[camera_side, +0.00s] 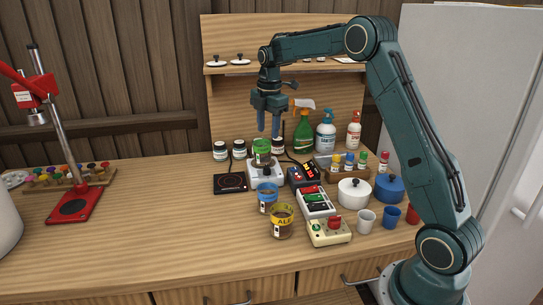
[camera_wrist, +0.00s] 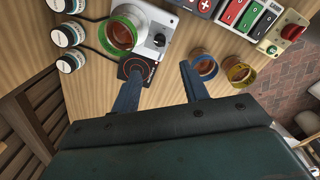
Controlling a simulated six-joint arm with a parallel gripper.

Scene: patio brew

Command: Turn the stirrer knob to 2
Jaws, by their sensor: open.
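The stirrer (camera_side: 279,175) is a white box on the table, with a green-banded jar (camera_side: 262,148) of brown liquid standing on it. In the wrist view the stirrer (camera_wrist: 152,22) is at the top, with its dark round knob (camera_wrist: 159,40) on its face. The knob's setting is too small to read. My gripper (camera_side: 268,130) points down above the stirrer and jar in the side view, its two blue fingers apart and empty. In the wrist view my gripper (camera_wrist: 160,76) is open, and its fingertips lie below the knob in the picture, not touching it.
A black hot plate (camera_side: 230,183) lies left of the stirrer. Blue-banded (camera_side: 267,199) and yellow-banded (camera_side: 281,222) jars stand in front. A switch box (camera_side: 316,204) and a box with a red knob (camera_side: 329,233) are to the right. The left front of the table is clear.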

